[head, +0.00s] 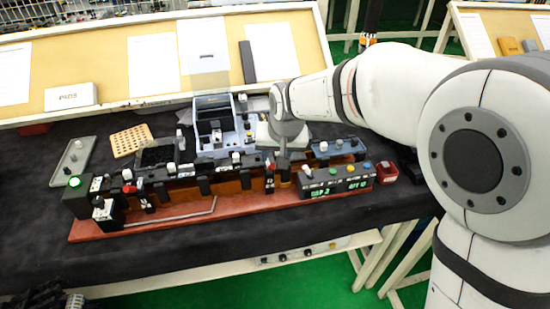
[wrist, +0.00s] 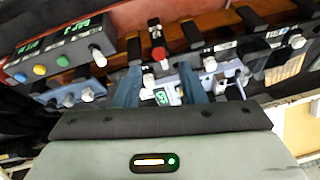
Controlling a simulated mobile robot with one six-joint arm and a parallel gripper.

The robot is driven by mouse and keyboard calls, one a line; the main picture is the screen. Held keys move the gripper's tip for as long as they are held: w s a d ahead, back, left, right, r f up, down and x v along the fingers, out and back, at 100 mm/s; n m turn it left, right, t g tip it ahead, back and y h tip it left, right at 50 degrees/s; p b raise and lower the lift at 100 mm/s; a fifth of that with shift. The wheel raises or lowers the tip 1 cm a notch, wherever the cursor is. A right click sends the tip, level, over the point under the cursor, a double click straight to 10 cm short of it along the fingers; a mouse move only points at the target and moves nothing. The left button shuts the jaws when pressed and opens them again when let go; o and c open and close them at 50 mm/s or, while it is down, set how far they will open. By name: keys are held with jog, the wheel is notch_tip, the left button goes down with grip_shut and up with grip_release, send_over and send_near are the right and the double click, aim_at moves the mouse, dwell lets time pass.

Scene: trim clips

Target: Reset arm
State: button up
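My arm reaches in from the right in the head view, and my gripper (head: 284,158) hangs over the right half of a long black fixture (head: 205,184). In the wrist view my gripper (wrist: 158,78) shows two blue-grey fingers standing apart, with no object clearly held between them. A red knob (wrist: 161,54) on a black upright and a small part with a green display (wrist: 161,97) show in the gap. I cannot tell how far below the fingers they are. The fingertips are small and partly hidden in the head view.
The fixture stands on a red-brown board (head: 150,226). A control box (head: 338,184) with green digits and a red box (head: 387,172) sit at its right. A blue-grey bin (head: 222,124), a peg board (head: 131,140) and a grey tray (head: 73,157) lie behind. Front black cloth is clear.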

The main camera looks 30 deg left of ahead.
dwell(0.4)
jog(key=d+r+m+h, duration=0.1)
jog(key=d+r, duration=0.2)
jog(key=d, duration=0.8)
jog(key=d+r+m, duration=0.2)
jog(key=d, duration=0.9)
jog(key=s+d+f+m+h+b, duration=0.1)
jog(key=s+d+m+h, duration=0.1)
jog(key=s+d, duration=1.1)
jog(key=d, duration=0.4)
jog(key=shift+s+d+m+t, duration=0.35)
jog(key=shift+s+m+t, duration=0.05)
